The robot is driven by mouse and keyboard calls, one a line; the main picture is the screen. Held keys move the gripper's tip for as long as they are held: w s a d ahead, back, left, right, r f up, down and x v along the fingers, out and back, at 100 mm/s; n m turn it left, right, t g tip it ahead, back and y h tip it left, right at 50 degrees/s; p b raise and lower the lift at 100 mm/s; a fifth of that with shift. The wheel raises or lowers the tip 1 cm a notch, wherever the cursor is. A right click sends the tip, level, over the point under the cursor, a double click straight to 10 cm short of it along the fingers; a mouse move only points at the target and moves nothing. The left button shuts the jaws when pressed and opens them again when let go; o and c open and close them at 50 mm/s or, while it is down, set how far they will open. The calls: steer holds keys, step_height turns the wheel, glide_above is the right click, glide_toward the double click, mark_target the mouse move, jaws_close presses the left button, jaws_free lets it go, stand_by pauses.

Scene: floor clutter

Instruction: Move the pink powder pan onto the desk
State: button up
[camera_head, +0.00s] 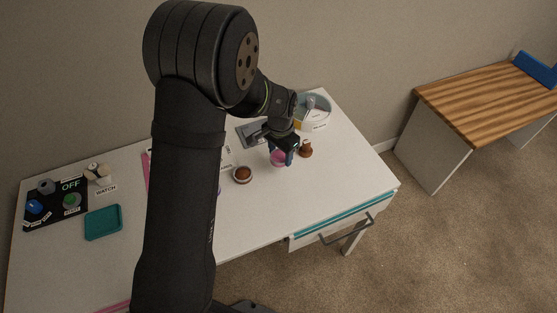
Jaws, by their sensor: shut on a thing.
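A small pink pan (278,158) shows at the tips of my gripper (281,150), over the right part of the white desk (345,182). My gripper points down and is shut on the pink pan. The fingers and the arm's wrist hide part of it. I cannot tell whether the pan touches the desk top. My arm crosses the middle of the view and hides part of the desk.
Close to the gripper are a brown figure (306,149), a round brown item (242,174) and a round white tray (314,112). A teal tray (104,222) and a black board (56,203) lie at left. The desk's front right is clear. A wooden bench (480,100) stands apart at right.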

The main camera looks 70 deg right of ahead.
mark_target(279, 155)
steer(key=shift+w+d+f, duration=0.1)
steer(key=shift+w+f, duration=0.15)
steer(key=shift+f, duration=1.9)
steer(key=shift+f, duration=0.1)
steer(key=o, duration=1)
steer(key=shift+c, duration=0.2)
step_height(279, 155, up, 12)
steer(key=shift+r, duration=0.1)
